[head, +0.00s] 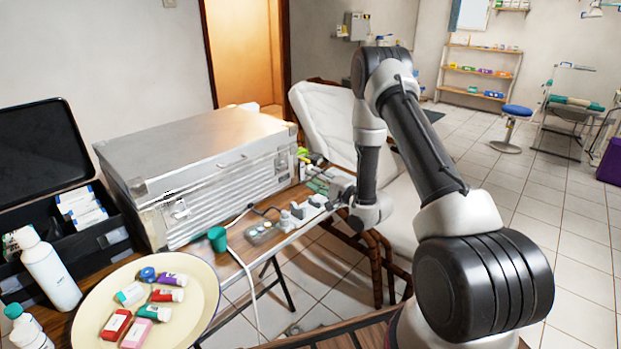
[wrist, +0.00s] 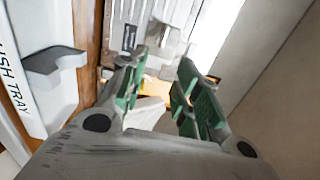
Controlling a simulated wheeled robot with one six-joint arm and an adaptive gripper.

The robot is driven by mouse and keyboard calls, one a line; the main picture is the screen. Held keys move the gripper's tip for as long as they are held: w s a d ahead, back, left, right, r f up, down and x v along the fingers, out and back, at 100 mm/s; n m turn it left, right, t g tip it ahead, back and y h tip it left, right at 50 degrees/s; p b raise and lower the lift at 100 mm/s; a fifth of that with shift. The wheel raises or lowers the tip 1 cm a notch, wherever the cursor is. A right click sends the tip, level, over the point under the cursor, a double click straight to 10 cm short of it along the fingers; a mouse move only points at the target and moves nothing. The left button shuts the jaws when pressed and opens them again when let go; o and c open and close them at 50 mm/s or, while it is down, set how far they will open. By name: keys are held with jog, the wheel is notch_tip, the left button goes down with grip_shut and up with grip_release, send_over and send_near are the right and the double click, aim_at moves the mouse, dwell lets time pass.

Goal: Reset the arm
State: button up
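My gripper (head: 318,184) is at the right end of the silver metal case, over the edge of the wooden table, with my arm reaching in from the right. In the wrist view my gripper (wrist: 160,82) shows two green-padded fingers standing apart with a gap between them. I see nothing held in the gap. A pale shape lies behind the fingers, and I cannot tell what it is.
The silver case (head: 215,160) stands close left of my gripper. A white reclining chair (head: 325,115) stands behind. In the wrist view, a lettered white panel (wrist: 25,70) is at left.

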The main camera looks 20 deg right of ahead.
dwell(0.3)
jog(key=w+d+r+n+g+h, duration=0.1)
jog(key=d+r+n+h, duration=0.1)
jog(key=r, duration=0.4)
jog(key=w+d+r+n+g+h, duration=0.1)
jog(key=d+r+n+h, duration=0.15)
jog(key=r, duration=0.35)
jog(key=s+d+r+n+g+h, duration=0.2)
jog(key=s+d+r+h, duration=0.2)
jog(key=s+r, duration=0.45)
jog(key=s+r+n+g, duration=0.2)
jog(key=s+r+g, duration=0.1)
jog(key=s, duration=1.4)
jog(key=s+a+r+n+g, duration=0.1)
jog(key=s+r+n+g, duration=0.2)
jog(key=s, duration=1.5)
jog(key=shift+s+r+n+g, duration=0.35)
jog(key=shift+r+g, duration=0.1)
jog(key=shift+g, duration=0.15)
jog(key=shift+h, duration=0.25)
